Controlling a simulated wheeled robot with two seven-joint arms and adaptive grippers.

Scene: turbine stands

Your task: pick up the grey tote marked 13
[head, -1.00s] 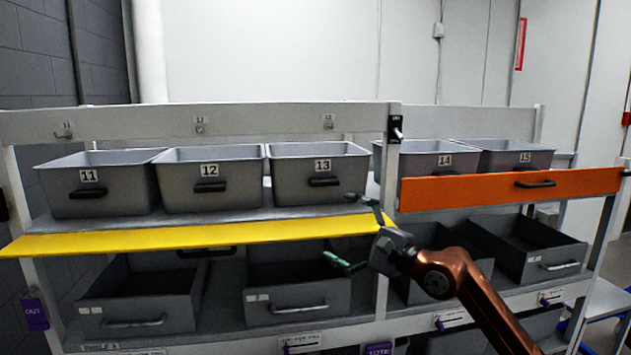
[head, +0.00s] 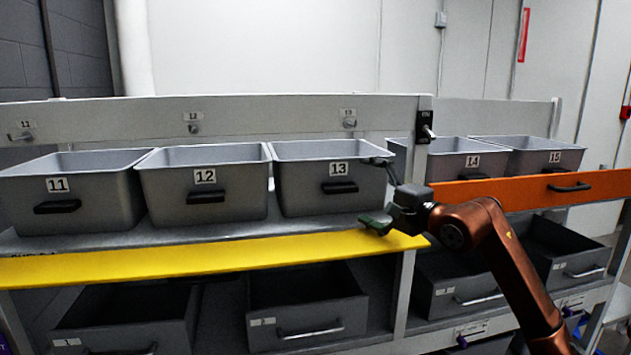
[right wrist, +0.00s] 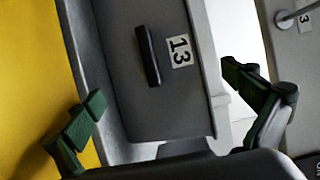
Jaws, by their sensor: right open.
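The grey tote marked 13 (head: 310,205) stands on the upper shelf, right of tote 12. Its black front handle (head: 340,187) and number label face me. In the right wrist view the front of tote 13 (right wrist: 185,100) shows sideways, with its handle (right wrist: 148,56) and label. My right gripper (head: 378,192) is open and empty, in front of the tote's right side. Its green fingertips (right wrist: 165,103) are spread wide in the right wrist view, one over the yellow board, the other past the tote's rim. My left gripper is out of view.
Totes 11 (head: 72,210) and 12 (head: 205,205) stand left of 13; totes 14 (head: 455,160) and 15 (head: 545,162) stand beyond the post. A yellow board (head: 190,262) edges the shelf and an orange board (head: 520,188) the right bay. Grey bins (head: 305,305) lie below.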

